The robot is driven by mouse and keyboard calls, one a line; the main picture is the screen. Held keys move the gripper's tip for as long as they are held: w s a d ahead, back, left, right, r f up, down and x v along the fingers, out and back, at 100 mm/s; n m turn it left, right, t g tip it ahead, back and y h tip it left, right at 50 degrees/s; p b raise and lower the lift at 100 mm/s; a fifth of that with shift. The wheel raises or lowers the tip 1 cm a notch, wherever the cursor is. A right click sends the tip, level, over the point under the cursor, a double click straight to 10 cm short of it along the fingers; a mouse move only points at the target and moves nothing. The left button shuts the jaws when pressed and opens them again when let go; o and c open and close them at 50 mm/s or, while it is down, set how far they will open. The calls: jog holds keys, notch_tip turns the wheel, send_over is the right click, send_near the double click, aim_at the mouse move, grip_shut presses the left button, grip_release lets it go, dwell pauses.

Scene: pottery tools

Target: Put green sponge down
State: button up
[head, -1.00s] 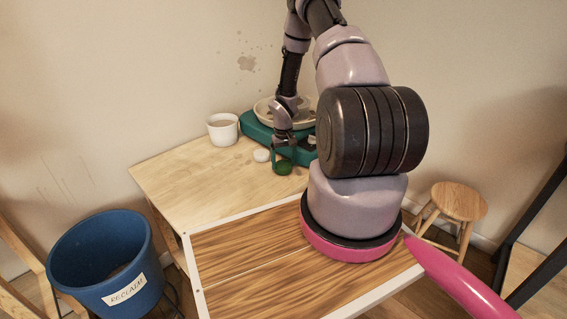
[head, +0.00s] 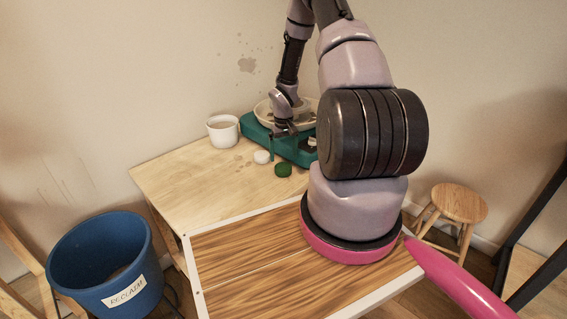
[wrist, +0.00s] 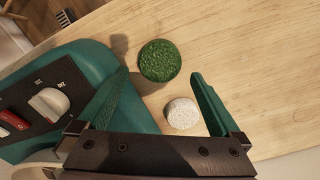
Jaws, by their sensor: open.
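The green sponge (head: 283,170) is a small round disc lying flat on the light wooden table, just in front of the teal pottery wheel. It also shows in the wrist view (wrist: 160,61), beyond the fingertips and clear of both. My gripper (wrist: 158,84) is open and empty, its two green fingers spread wide. In the head view my gripper (head: 285,146) hangs above and behind the sponge, beside the wheel. A round white sponge-like piece (wrist: 182,113) lies on the table between the fingers in the wrist view; it also shows in the head view (head: 262,157).
The teal wheel (head: 252,131) with a pale basin (head: 262,112) stands at the back of the table, close to my gripper. A white cup (head: 222,131) stands left of it. The table's left front (head: 190,190) is clear. A blue bucket (head: 75,262) and wooden stool (head: 458,200) stand on the floor.

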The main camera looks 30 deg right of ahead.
notch_tip(320, 180, up, 7)
notch_tip(320, 180, up, 13)
jog(key=t, duration=0.1)
send_over(283, 167)
jog(key=a, duration=0.2)
jog(key=s+a+r+m+t, duration=0.15)
jog(key=s+r, duration=0.25)
jog(key=r, duration=0.5)
jog(key=s+a+r+t, duration=0.1)
jog(key=s+a+r, duration=0.2)
jog(key=r, duration=0.6)
jog(key=s+a+r+t, duration=0.1)
jog(key=s+a+r, duration=0.2)
jog(key=s, duration=0.3)
jog(key=s+a+r+m+t+y, duration=0.1)
jog(key=s+a+r, duration=0.2)
jog(key=s+r, duration=0.2)
jog(key=s+a+r+t+y, duration=0.1)
jog(key=s+r, duration=0.3)
jog(key=s, duration=0.4)
jog(key=shift+s+a+r+t, duration=0.35)
jog(key=shift+s+a, duration=0.05)
jog(key=shift+a, duration=0.5)
jog(key=shift+d, duration=0.15)
